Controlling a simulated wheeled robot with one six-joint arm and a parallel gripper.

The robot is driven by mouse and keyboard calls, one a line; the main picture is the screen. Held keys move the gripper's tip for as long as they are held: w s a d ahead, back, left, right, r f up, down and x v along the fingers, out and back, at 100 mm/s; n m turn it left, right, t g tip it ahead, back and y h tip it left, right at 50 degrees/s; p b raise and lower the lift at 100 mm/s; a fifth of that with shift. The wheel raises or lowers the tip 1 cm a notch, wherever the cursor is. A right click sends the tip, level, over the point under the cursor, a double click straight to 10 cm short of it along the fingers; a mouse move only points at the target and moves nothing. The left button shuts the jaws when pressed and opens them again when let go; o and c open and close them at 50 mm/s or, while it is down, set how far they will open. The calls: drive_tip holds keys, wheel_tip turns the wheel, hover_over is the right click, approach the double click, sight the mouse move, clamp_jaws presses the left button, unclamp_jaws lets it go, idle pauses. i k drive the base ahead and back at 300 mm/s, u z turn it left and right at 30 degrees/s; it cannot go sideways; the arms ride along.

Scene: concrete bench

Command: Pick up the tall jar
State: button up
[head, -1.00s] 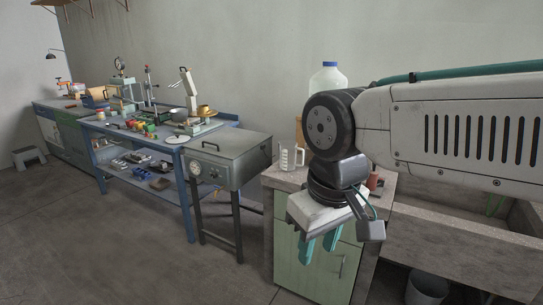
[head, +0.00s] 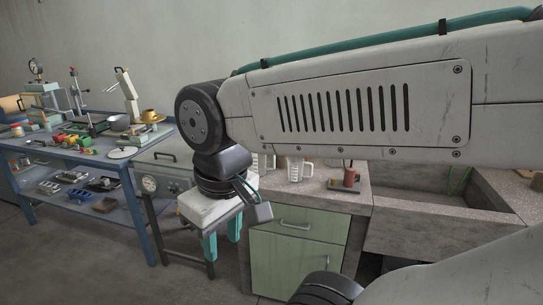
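I cannot make out a tall jar for certain now. A clear measuring jug (head: 300,170) stands upright on the concrete bench (head: 325,192), just below my arm. Part of another clear vessel (head: 266,163) shows to its left, partly hidden by my wrist. The tall clear container with a blue cap is hidden now, and my arm covers much of the area above the bench. My gripper (head: 222,242) points down in front of the green cabinet's left side, its two teal fingers apart with nothing between them.
A reddish-brown object (head: 349,178) sits on the bench, left of the concrete sink (head: 435,190). A green cabinet (head: 297,260) is under the bench. A grey metal unit with a dial (head: 165,172) and a blue workbench (head: 128,170) full of tools stand left. Floor is open at lower left.

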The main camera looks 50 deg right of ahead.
sight(281, 161)
drive_tip(key=z, duration=0.3)
drive_tip(key=i, duration=0.6)
drive_tip(key=z, duration=0.95)
drive_tip(key=i, duration=0.45)
drive_tip(key=z, duration=0.45)
